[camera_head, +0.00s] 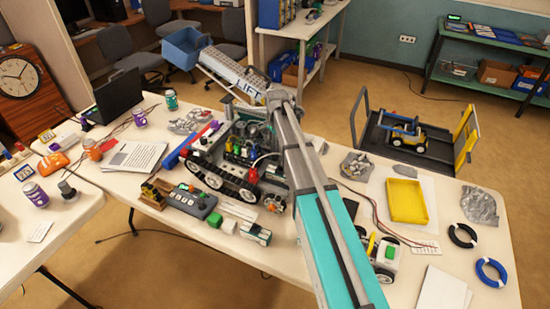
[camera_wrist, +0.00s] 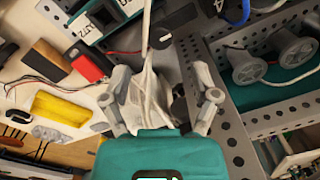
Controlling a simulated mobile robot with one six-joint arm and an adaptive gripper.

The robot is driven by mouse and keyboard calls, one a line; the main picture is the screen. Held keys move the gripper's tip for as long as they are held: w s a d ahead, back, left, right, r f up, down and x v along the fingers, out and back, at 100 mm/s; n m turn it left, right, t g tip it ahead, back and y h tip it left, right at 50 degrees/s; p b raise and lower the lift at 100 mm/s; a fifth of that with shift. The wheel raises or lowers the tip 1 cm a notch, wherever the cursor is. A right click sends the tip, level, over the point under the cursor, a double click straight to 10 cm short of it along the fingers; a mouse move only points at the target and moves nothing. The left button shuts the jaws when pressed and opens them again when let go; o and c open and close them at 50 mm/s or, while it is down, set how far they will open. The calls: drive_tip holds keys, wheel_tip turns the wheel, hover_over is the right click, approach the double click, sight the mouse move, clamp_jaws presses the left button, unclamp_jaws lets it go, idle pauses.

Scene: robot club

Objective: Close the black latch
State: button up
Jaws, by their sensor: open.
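My gripper (camera_wrist: 160,80) is open in the wrist view, its two grey fingers spread apart. A pale, crumpled-looking piece with a thin white strand shows between them; I cannot tell whether they touch it. A dark flat piece (camera_wrist: 174,24) lies beyond the fingertips, beside a grey perforated plate (camera_wrist: 222,110); I cannot tell whether it is the black latch or how it stands. In the head view my arm reaches over the tracked robot (camera_head: 225,165) on the table, and the gripper and latch area are hidden or too small to make out.
A grey control box (camera_head: 192,200) stands in front of the tracked robot. A yellow tray (camera_head: 407,202) and a small wheeled robot (camera_head: 380,255) are to its right. A black laptop (camera_head: 117,96) is at the left. Grey motors (camera_wrist: 262,60) and wires crowd the wrist view's right side.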

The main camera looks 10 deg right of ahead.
sight(275, 154)
drive_tip(key=shift+w+f+b, duration=0.1)
drive_tip(key=shift+f+b, duration=2.8)
drive_tip(key=shift+f, duration=0.3)
drive_tip(key=shift+c, duration=0.3)
clamp_jaws()
